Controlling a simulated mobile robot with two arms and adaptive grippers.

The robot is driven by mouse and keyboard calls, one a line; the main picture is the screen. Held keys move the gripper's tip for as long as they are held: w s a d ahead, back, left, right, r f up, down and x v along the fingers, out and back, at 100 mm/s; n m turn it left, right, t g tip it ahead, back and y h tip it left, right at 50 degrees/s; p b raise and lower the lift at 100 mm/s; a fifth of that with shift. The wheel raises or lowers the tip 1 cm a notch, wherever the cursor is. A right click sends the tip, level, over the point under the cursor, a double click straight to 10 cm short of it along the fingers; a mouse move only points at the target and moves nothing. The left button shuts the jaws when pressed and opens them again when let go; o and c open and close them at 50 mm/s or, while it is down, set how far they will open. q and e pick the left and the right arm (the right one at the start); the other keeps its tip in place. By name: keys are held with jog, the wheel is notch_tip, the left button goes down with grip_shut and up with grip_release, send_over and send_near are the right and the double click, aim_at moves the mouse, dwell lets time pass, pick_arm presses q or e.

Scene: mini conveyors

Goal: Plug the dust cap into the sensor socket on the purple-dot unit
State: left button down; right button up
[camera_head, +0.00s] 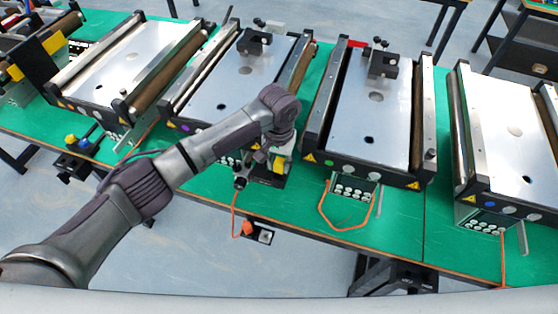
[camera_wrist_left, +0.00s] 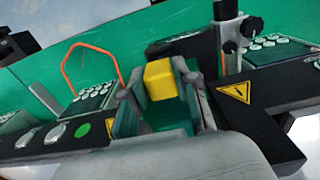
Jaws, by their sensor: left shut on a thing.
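The purple-dot unit (camera_head: 235,80) is the second full conveyor from the left in the head view, with its purple dot (camera_head: 186,128) on the front face. My left gripper (camera_head: 277,158) is at this unit's front right corner, pointing down. In the left wrist view the gripper (camera_wrist_left: 158,98) is shut on a yellow block (camera_wrist_left: 160,78), which I take to be the dust cap. The yellow piece also shows in the head view (camera_head: 280,164). The sensor socket cannot be made out; my arm and gripper hide part of the unit's front. My right gripper is not in view.
The green-dot unit (camera_head: 372,120) stands to the right, with a looped orange cable (camera_head: 343,228) in front. The green table (camera_head: 300,205) has free room in front.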

aim_at(279, 163)
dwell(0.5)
pick_arm(q)
jog(key=shift+p, duration=0.45)
jog(key=shift+f+b, duration=0.65)
jog(key=shift+f, duration=0.7)
jog(key=c, duration=0.8)
grip_release()
notch_tip(279, 163, up, 12)
